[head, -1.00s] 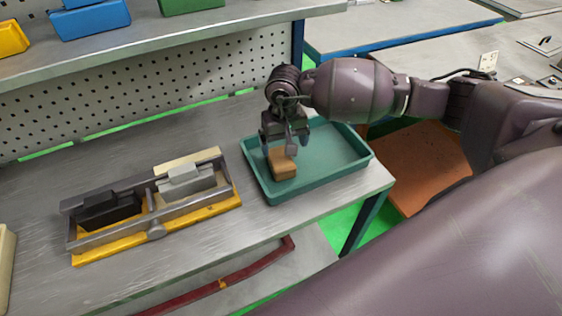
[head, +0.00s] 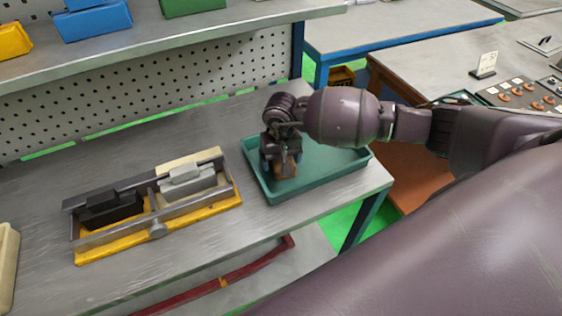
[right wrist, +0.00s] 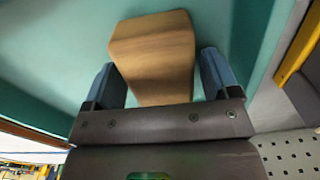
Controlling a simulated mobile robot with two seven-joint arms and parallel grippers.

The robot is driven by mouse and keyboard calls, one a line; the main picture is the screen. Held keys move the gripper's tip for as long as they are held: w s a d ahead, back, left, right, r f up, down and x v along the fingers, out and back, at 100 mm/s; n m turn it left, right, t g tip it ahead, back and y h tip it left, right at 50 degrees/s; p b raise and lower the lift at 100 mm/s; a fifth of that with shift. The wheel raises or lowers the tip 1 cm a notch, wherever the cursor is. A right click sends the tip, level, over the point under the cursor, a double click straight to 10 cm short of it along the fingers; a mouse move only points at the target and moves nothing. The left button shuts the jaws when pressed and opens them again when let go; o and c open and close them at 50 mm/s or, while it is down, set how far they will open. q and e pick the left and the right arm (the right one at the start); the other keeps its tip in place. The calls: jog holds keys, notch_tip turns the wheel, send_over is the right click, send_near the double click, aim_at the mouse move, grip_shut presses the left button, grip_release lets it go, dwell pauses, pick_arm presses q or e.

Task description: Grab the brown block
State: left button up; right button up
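The brown block (right wrist: 155,55) lies in the green tray (head: 335,172). In the head view the block is mostly hidden behind my right gripper (head: 281,168), which is down in the tray over it. In the right wrist view the two blue-grey fingers of the right gripper (right wrist: 160,78) stand open on either side of the block. Narrow gaps show between the fingers and the block, wider at its near end. My left gripper is in neither view.
A yellow-based fixture (head: 155,205) holding a dark block and a light grey block stands left of the tray on the metal table (head: 225,228). A perforated panel (head: 150,92) and a shelf with coloured bins rise behind. The tray's right half is empty.

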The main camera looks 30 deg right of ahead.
jog(key=c, duration=0.8)
